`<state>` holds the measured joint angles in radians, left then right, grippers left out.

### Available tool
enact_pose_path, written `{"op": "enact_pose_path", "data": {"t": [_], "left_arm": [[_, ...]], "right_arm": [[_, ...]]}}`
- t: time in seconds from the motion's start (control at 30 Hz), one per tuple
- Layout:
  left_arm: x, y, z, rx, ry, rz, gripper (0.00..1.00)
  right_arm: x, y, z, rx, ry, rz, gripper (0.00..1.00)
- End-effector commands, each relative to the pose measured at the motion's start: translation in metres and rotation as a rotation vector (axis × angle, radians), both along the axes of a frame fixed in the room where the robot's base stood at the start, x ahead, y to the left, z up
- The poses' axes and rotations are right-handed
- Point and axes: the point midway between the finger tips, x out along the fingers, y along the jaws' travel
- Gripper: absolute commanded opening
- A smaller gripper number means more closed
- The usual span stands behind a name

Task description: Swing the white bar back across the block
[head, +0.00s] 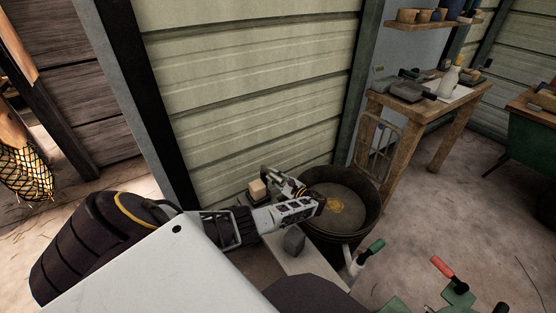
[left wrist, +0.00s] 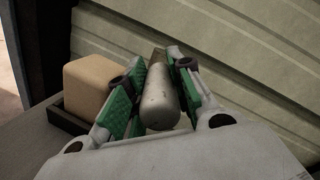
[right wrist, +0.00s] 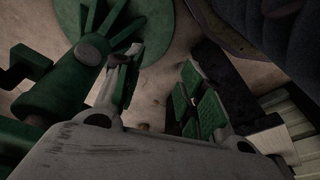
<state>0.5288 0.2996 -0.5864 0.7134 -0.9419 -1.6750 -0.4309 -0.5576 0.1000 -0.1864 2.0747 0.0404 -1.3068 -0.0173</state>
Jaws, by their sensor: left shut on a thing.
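My right gripper (right wrist: 160,85) is open and empty, above the floor beside a green pronged part.
The dark tub (head: 352,220) stands right of the left gripper. A dark grey lump (head: 293,240) rests on a pale board. A green-handled lever (head: 375,246) and a red-handled part (head: 443,268) stand lower right. A wooden table (head: 410,105) is behind; floor at right is open.

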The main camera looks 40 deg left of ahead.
Motion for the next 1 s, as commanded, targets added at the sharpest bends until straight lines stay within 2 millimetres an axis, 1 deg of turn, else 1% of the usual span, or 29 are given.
{"op": "enact_pose_path", "data": {"t": [0.07,1.0], "left_arm": [[-0.004,-0.002,-0.002,-0.007,0.006,-0.011,0.00],[-0.013,0.001,-0.001,-0.003,0.002,-0.141,0.00]], "right_arm": [[-0.002,-0.002,-0.005,-0.007,0.012,-0.001,0.40],[-0.012,-0.020,-0.082,-0.042,0.024,-0.014,0.40]]}}
